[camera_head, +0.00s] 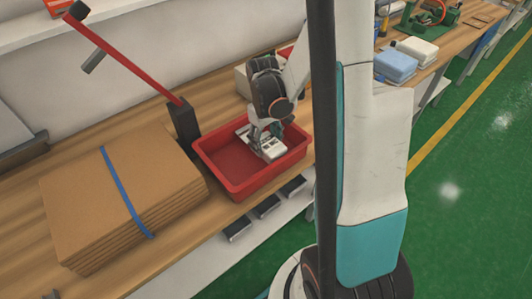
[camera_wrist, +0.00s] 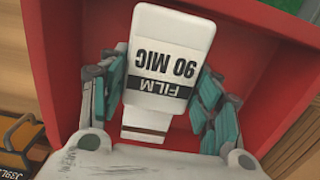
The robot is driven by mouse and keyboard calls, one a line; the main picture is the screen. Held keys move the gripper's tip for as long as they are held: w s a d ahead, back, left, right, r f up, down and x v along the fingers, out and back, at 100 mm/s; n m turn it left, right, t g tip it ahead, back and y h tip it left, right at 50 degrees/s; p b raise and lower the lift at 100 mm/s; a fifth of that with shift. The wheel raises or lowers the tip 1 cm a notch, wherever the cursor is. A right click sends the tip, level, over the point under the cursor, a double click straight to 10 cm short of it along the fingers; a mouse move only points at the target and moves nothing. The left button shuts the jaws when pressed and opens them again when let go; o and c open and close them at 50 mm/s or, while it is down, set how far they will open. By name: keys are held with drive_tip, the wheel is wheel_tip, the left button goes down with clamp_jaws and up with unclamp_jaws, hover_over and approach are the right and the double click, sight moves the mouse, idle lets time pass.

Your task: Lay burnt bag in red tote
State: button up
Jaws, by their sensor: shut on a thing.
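The bag (camera_wrist: 172,28) is a white pack with black lettering that reads "90 MIC" and "FILM", upside down in the wrist view. A brown band crosses its lower end; I cannot tell whether this is a burn. My gripper (camera_wrist: 160,86) has its teal-padded fingers on both sides of the bag and is shut on it. In the head view, my gripper (camera_head: 268,138) points down inside the red tote (camera_head: 248,188), with the white bag (camera_head: 272,150) at its fingertips. I cannot tell whether the bag touches the tote floor.
A stack of brown cardboard (camera_head: 110,195) with a blue strap lies left of the tote. A red lever on a black post (camera_head: 184,128) stands close to the tote's left corner. Blue and white packs (camera_head: 395,64) lie further along the wooden bench.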

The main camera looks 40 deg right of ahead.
sight(265, 139)
drive_tip(key=shift+f+b, duration=0.7)
drive_tip(key=shift+f, duration=1.55)
drive_tip(key=shift+f, duration=0.1)
drive_tip(key=o, duration=1.2)
drive_tip(key=shift+o, duration=0.2)
drive_tip(key=r+p, duration=0.1)
drive_tip(key=r, duration=0.3)
drive_tip(key=r+p, duration=0.2)
drive_tip(key=r, duration=0.2)
drive_tip(key=r+p, duration=0.1)
drive_tip(key=r, duration=0.3)
drive_tip(key=shift+w+r, duration=0.1)
drive_tip(key=shift+w, duration=0.2)
